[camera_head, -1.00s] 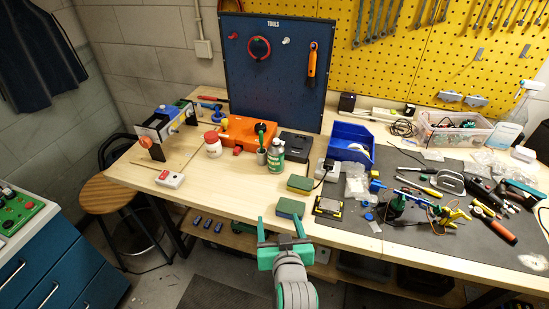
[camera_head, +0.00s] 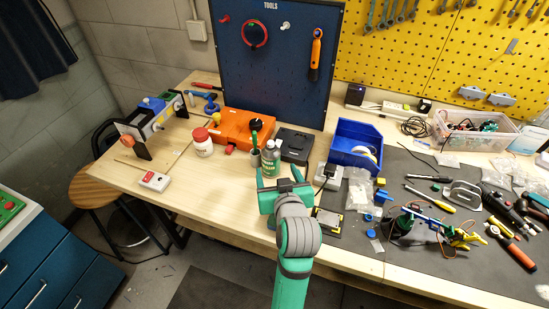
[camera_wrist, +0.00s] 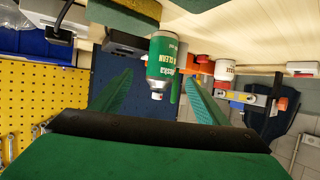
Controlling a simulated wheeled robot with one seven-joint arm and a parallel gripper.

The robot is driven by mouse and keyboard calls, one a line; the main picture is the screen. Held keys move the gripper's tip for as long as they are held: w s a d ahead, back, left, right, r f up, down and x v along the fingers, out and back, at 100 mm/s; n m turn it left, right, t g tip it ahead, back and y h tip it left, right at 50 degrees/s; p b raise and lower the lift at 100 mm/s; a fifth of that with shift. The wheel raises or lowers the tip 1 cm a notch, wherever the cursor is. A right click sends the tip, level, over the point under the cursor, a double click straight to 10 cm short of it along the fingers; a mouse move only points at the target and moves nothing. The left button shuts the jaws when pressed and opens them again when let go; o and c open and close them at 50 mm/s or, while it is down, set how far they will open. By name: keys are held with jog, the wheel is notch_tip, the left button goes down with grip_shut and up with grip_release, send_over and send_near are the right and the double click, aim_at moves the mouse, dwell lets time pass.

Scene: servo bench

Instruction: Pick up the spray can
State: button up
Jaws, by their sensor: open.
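The spray can (camera_head: 271,160) is green with a grey top and stands upright on the wooden bench, in front of the blue tool board. My gripper (camera_head: 285,182) is open and empty, just in front of the can, and its fingers hide part of the can's lower body. In the wrist view the can (camera_wrist: 163,62) appears upside down, ahead of the gap between my two green fingertips (camera_wrist: 160,90). The can is apart from both fingers in that view.
A green-handled tool in a grey cup (camera_head: 255,150) stands close left of the can. An orange box (camera_head: 232,126) and a white jar (camera_head: 202,143) are farther left. A black box (camera_head: 295,145) and a blue bin (camera_head: 352,140) are on the right.

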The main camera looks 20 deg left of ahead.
aim_at(272, 163)
jog(key=shift+w+a+f, duration=0.65)
jog(key=shift+w+a, duration=0.3)
jog(key=shift+w, duration=0.05)
jog(key=shift+d+x, duration=0.1)
jog(key=shift+x, duration=1.3)
jog(key=shift+d+x, duration=0.15)
jog(key=shift+x, duration=1.25)
jog(key=c, duration=1.4)
jog(key=shift+c, duration=0.2)
